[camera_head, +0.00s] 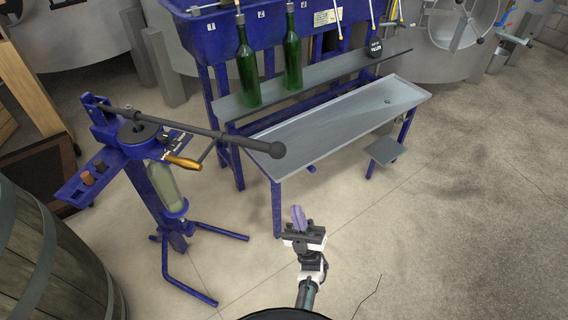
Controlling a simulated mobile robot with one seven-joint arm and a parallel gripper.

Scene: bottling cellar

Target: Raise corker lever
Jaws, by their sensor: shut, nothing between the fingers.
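The blue floor corker (158,205) stands at the left on splayed legs. The lever looks roughly level. A pale green bottle (166,186) stands upright in the corker under the head. My gripper (298,214) is shut and empty, with purple fingertips. In the picture it is below and a little right of the knob, apart from the lever. I cannot tell its exact height.
A wooden barrel (45,255) is at lower left. Floor at right is clear.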

